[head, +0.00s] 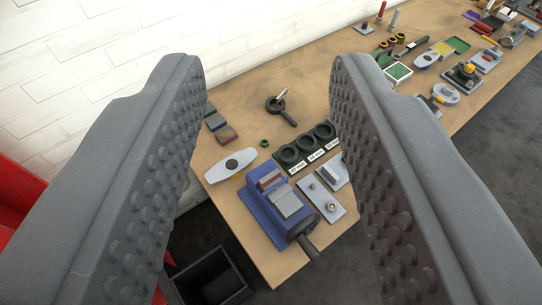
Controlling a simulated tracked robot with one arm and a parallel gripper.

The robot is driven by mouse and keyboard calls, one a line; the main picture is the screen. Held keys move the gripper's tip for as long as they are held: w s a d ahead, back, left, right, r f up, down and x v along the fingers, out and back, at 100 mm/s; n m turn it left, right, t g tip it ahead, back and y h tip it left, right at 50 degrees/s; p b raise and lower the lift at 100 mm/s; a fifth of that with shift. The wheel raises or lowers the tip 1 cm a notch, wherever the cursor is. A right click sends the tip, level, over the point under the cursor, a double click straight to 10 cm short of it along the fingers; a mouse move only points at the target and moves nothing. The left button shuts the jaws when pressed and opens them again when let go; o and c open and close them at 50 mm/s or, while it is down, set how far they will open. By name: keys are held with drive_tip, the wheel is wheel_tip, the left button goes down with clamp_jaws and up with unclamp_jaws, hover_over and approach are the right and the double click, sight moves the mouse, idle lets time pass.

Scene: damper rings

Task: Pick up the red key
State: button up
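My gripper (268,78) is open and empty, its two grey studded fingers wide apart above the wooden workbench (300,92). I cannot tell for certain which thing is the red key. A small red piece (269,179) shows at the jaws of the blue vise (262,208), at the near end of the bench between the fingers in the picture. Another small block with a reddish top (227,136) lies at the left edge of the bench, close to the left finger in the picture. Neither is touched by my gripper.
Black rings (306,145) stand in a labelled row behind the vise, with a grey plate (321,198) to its right. A black ring tool (280,107) lies farther back. Several tools crowd the far right. A white brick wall (255,35) runs along the back; a dark bin (210,277) stands below.

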drive_tip(key=shift+o, duration=0.4)
drive_tip(key=shift+w+a+r, duration=0.1)
drive_tip(key=shift+w+a, duration=0.2)
drive_tip(key=shift+w, duration=0.1)
drive_tip(key=w+a+f+t+y, duration=0.2)
drive_tip(key=w+a+y, duration=0.2)
drive_tip(key=w+a, duration=0.85)
drive_tip(key=w+a+f+m+t+h+p, duration=0.1)
drive_tip(key=w+a+f+m+h, duration=0.2)
drive_tip(key=w+f+m, duration=0.55)
drive_tip(key=m+g+h+p, duration=0.2)
drive_tip(key=g+h, duration=0.7)
drive_tip(key=h, duration=0.4)
approach(266, 177)
drive_tip(key=shift+h, duration=0.4)
drive_tip(key=x, duration=0.3)
drive_tip(key=b+x, duration=0.1)
drive_tip(key=x, duration=0.4)
drive_tip(key=shift+w+d+f, duration=0.15)
drive_tip(key=shift+d+f, duration=0.05)
drive_tip(key=shift+f, duration=0.15)
drive_tip(key=shift+w+d, duration=0.3)
